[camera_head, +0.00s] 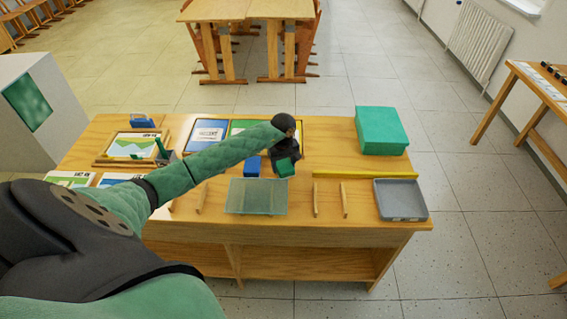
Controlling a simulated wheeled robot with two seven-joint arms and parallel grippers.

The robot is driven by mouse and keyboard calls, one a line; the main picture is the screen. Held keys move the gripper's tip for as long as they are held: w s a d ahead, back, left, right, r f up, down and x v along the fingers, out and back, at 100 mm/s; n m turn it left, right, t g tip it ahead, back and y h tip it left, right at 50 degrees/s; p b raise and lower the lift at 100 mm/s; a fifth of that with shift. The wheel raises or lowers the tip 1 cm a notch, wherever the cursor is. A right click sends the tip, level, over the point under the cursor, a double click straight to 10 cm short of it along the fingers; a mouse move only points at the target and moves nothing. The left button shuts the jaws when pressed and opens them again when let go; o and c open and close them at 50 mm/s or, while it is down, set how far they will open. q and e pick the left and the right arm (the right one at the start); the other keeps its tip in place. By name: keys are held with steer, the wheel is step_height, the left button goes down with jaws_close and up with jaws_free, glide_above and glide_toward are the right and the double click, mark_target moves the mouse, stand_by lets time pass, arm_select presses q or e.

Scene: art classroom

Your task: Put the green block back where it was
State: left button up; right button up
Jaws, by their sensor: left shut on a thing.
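My left arm reaches from the left across the table. My left gripper (286,158) is a dark shape pointing down near the middle of the table, shut on the green block (286,168). The block shows just below the fingers, at or close above the tabletop; I cannot tell whether it touches. A blue block (253,166) stands just left of it. Behind the gripper are framed panels, one blue (206,135) and one green (240,126), partly hidden by my arm. My right gripper is not in view.
A glassy greenish plate (256,197) lies in front of the blocks. A yellow bar (365,174), a grey tray (401,200) and a large green box (381,130) are to the right. Wooden strips (316,200) lie near the front. Picture cards (131,145) are on the left.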

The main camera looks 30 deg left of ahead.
arm_select(q)
steer(key=shift+f, duration=0.15)
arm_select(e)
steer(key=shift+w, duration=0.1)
arm_select(q)
steer(key=o, duration=0.9)
steer(key=shift+o, duration=0.2)
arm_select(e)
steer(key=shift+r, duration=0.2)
